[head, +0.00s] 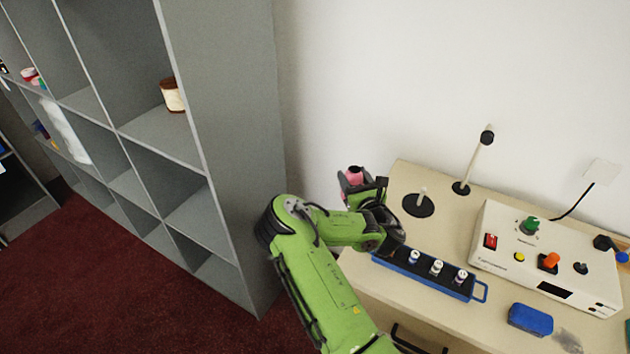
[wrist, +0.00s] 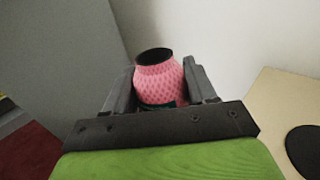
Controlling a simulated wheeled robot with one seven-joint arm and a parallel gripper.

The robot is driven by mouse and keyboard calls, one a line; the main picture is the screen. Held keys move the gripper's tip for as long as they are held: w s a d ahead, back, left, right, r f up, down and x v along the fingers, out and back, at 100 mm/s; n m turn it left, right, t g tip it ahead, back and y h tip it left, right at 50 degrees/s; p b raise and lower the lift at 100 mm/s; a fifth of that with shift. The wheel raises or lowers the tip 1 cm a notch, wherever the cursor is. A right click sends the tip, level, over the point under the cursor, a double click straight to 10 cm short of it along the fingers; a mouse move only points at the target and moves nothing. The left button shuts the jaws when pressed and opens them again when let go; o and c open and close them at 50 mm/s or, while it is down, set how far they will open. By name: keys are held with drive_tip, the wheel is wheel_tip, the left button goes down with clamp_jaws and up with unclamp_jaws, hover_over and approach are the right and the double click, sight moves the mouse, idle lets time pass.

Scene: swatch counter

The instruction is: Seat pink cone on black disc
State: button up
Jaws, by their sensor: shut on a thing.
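The pink cone (head: 354,177) is a textured pink piece with a dark round top, held off the counter at its back left edge. In the wrist view the pink cone (wrist: 158,82) stands between the two grey fingers, and its lower part is hidden by my gripper. My gripper (head: 357,184) is shut on it. The black disc (head: 418,206) lies flat on the counter with a short pale peg standing up from it, to the right of my gripper and apart from the cone. Part of the black disc (wrist: 305,148) shows at the right edge of the wrist view.
A pale pole (head: 474,160) with a black knob stands on a small dark base behind the disc. A blue tray (head: 425,275) with several vials lies in front. A white control box (head: 545,260) and blue block (head: 530,319) are at right. Grey shelving (head: 225,150) rises at left.

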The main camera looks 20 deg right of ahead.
drive_tip(key=s+d+r+h+p, duration=0.1)
drive_tip(key=s+d+r+p, duration=0.2)
drive_tip(key=d, duration=0.4)
drive_tip(key=s+d+r+m+p, duration=0.1)
drive_tip(key=s+d+r+p, duration=0.1)
drive_tip(key=d+r+p, duration=0.3)
drive_tip(key=s+d+r+h+p, duration=0.1)
drive_tip(key=s+d+p, duration=0.15)
drive_tip(key=d, duration=0.55)
drive_tip(key=shift+w+a+f+b, duration=0.15)
drive_tip(key=shift+f+b, duration=0.4)
drive_tip(key=shift+f, duration=0.6)
drive_tip(key=shift+w+a+f+b, duration=0.1)
drive_tip(key=shift+f+b, duration=0.4)
drive_tip(key=shift+f, duration=0.6)
drive_tip(key=shift+f+b, duration=3.9)
drive_tip(key=shift+b, duration=0.1)
drive_tip(key=o, duration=1.2)
drive_tip(key=shift+w, duration=0.1)
